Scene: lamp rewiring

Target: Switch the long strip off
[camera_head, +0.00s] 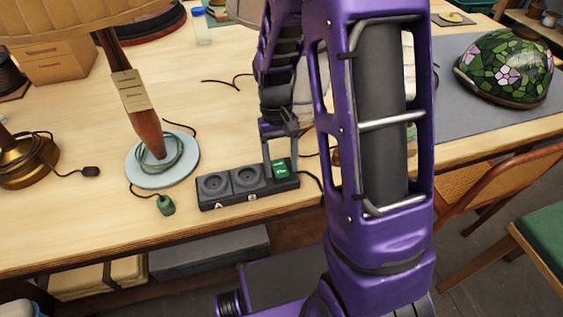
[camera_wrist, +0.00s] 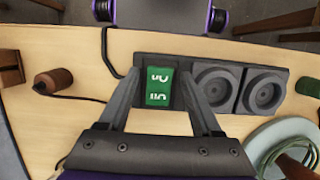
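The long strip (camera_head: 222,196) is a dark block near the table's front edge, with two round sockets marked A and B and a green switch (camera_head: 281,169) at its right end. In the wrist view the switch (camera_wrist: 159,87) shows white markings; which way it is pressed I cannot tell. Both sockets (camera_wrist: 237,88) are empty. My gripper (camera_head: 282,173) points down over the switch end. In the wrist view its two fingers (camera_wrist: 160,75) are apart, one on each side of the switch, with nothing held; whether they touch the strip is unclear.
A lamp with a pale blue base (camera_head: 135,176) stands left of the strip, its green plug (camera_head: 166,205) loose on the table. A brass lamp (camera_head: 25,160) is farther left. A stained-glass shade (camera_head: 507,68) rests on a grey mat (camera_head: 455,105). My arm hides the table's middle.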

